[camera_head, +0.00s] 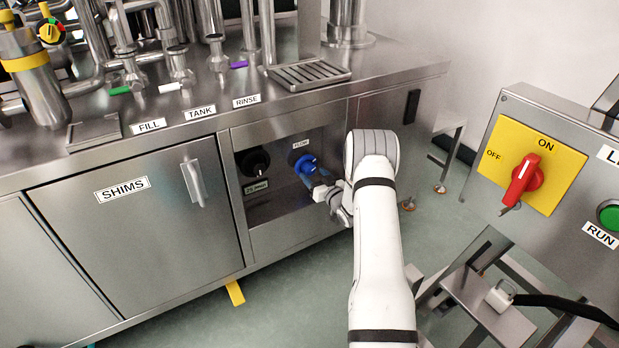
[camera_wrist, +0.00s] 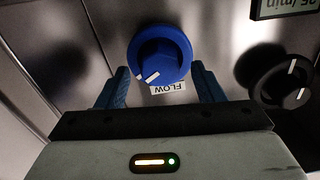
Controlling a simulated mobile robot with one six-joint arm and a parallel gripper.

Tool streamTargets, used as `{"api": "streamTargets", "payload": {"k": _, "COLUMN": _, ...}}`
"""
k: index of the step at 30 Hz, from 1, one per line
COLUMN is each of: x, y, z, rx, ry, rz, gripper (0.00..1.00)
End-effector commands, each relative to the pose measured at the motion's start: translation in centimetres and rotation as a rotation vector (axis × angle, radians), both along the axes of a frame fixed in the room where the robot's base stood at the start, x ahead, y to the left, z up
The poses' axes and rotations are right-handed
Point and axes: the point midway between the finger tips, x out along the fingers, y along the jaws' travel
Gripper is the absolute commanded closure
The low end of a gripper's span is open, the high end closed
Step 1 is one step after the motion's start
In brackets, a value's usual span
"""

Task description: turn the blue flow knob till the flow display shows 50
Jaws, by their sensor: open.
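The blue flow knob (camera_head: 305,165) sits in a recessed panel under the FLOW label (camera_head: 301,144). In the wrist view the knob (camera_wrist: 160,55) shows a white mark toward its lower left, with the label upside down below it. My gripper (camera_wrist: 160,70) is open, one blue finger on each side of the knob, with visible gaps. In the head view my gripper (camera_head: 318,179) is right in front of the knob and partly covers it. The flow display (camera_head: 256,187) is at the recess's left; in the wrist view (camera_wrist: 286,7) it is cut off, its number not fully readable.
A black knob (camera_head: 253,161) is left of the blue one; it shows at the right in the wrist view (camera_wrist: 283,78). The recess walls are close around my gripper. A SHIMS door (camera_head: 130,220) is at the left, and a red switch (camera_head: 522,182) at the right.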

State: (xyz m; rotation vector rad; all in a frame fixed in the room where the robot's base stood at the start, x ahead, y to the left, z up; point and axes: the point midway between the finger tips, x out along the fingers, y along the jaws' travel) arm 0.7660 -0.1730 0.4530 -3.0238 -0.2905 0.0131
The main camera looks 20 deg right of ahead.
Motion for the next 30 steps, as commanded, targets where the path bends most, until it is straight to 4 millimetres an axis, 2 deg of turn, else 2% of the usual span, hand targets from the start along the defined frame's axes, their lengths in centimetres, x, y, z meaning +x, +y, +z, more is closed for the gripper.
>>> {"api": "streamTargets", "payload": {"k": 6, "x": 1.6, "y": 0.3, "z": 0.0, "rx": 0.000, "ry": 0.000, "rz": -0.001, "gripper": 0.38}}
{"api": "streamTargets", "payload": {"k": 14, "x": 1.7, "y": 0.4, "z": 0.0, "rx": 0.000, "ry": 0.002, "rz": -0.001, "gripper": 0.39}}
{"api": "streamTargets", "payload": {"k": 30, "x": 1.7, "y": 0.5, "z": 0.0, "rx": 0.000, "ry": 0.002, "rz": 0.001, "gripper": 0.83}}
